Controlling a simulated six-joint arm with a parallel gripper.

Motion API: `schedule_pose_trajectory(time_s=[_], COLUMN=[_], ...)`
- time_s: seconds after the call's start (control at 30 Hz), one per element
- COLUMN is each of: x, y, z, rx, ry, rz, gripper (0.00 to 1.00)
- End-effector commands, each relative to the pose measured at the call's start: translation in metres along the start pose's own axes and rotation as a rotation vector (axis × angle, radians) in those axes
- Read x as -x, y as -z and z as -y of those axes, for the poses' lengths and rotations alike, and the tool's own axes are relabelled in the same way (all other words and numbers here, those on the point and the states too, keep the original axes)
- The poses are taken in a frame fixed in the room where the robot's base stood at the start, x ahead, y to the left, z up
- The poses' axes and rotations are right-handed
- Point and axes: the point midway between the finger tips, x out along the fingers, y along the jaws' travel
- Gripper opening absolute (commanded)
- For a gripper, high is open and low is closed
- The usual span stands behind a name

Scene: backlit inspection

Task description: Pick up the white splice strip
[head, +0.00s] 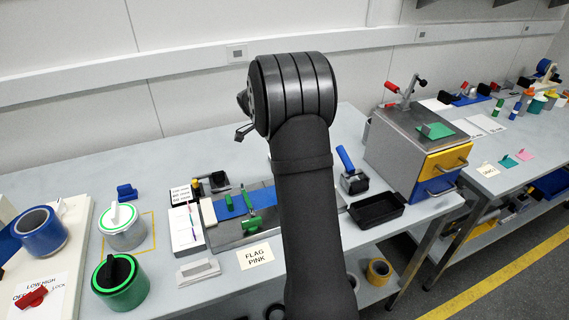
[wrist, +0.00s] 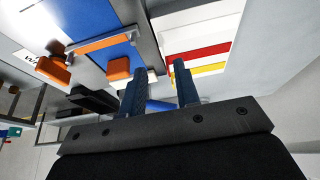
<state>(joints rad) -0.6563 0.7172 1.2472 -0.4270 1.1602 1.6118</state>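A white flat piece with a raised tab (head: 198,270) lies at the front edge of the left bench, left of the "FLAG PINK" card. It looks like the white splice strip. A narrow cream strip (head: 208,212) lies beside a blue sheet (head: 238,203) further back, so I cannot be sure which is meant. My gripper (wrist: 159,66) has its two dark blue fingers apart with nothing held between them. In the head view my arm rises over the bench and the gripper is mostly hidden behind its end, well above the surface. I cannot pick out the white piece in the wrist view.
A black tray (head: 377,209) and a grey drawer cabinet (head: 394,150) stand right of my arm. The wrist view shows orange tabs (wrist: 118,69).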

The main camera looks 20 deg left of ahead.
Motion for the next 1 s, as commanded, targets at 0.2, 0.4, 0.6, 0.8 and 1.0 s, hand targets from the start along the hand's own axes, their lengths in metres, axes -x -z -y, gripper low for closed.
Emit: schedule_pose_trajectory(time_s=[0.2,0.4,0.6,0.8,1.0], x=[-0.013,-0.036,-0.061,-0.062,-0.062], y=[0.0,-0.001,-0.001,-0.001,-0.001], z=[0.0,0.002,0.002,0.002,0.002], rx=[0.001,0.002,0.0,0.0,0.001], ry=[0.0,-0.003,0.0,0.001,0.001], rz=[0.0,0.0,0.0,-0.001,-0.001], gripper=[0.29,0.29,0.29,0.29,0.0])
